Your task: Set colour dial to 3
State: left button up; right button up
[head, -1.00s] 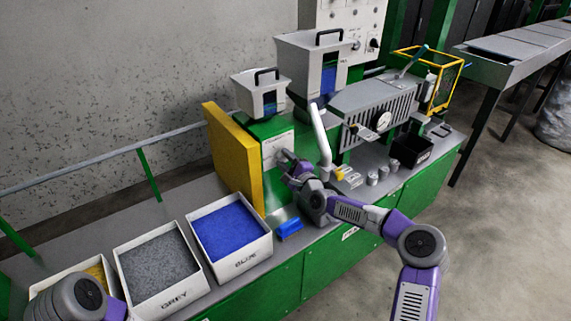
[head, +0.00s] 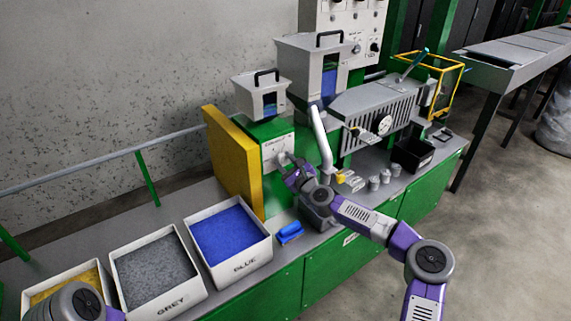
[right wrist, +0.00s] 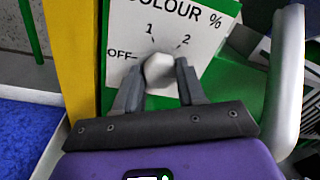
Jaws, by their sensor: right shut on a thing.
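The colour dial is a small white knob (right wrist: 160,70) on a white plate (right wrist: 125,28) marked COLOUR %, with OFF, 1 and 2 readable in the right wrist view. No 3 shows; the lower right of the plate is behind my gripper. My right gripper (right wrist: 158,84) is shut on the knob, one finger on each side. I cannot tell clearly which mark the knob points to. In the head view the plate (head: 270,150) is on the green machine, with my right gripper (head: 286,164) against it. My left gripper is out of view; only part of that arm shows at lower left.
A yellow panel (head: 232,155) stands just left of the dial. A grey pipe (head: 321,140) comes down close on its right. Trays of blue (head: 262,252) and grey (head: 165,312) pellets and a small blue scoop (head: 290,232) lie in front. Several metal cups stand to the right.

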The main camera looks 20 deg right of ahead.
dwell(0.5)
jog(key=o, duration=1.1)
jog(key=shift+c, duration=0.2)
jog(key=p+v, duration=0.1)
jog(key=v, duration=0.6)
jog(key=shift+s, duration=0.25)
jog(key=shift+d+f, duration=0.1)
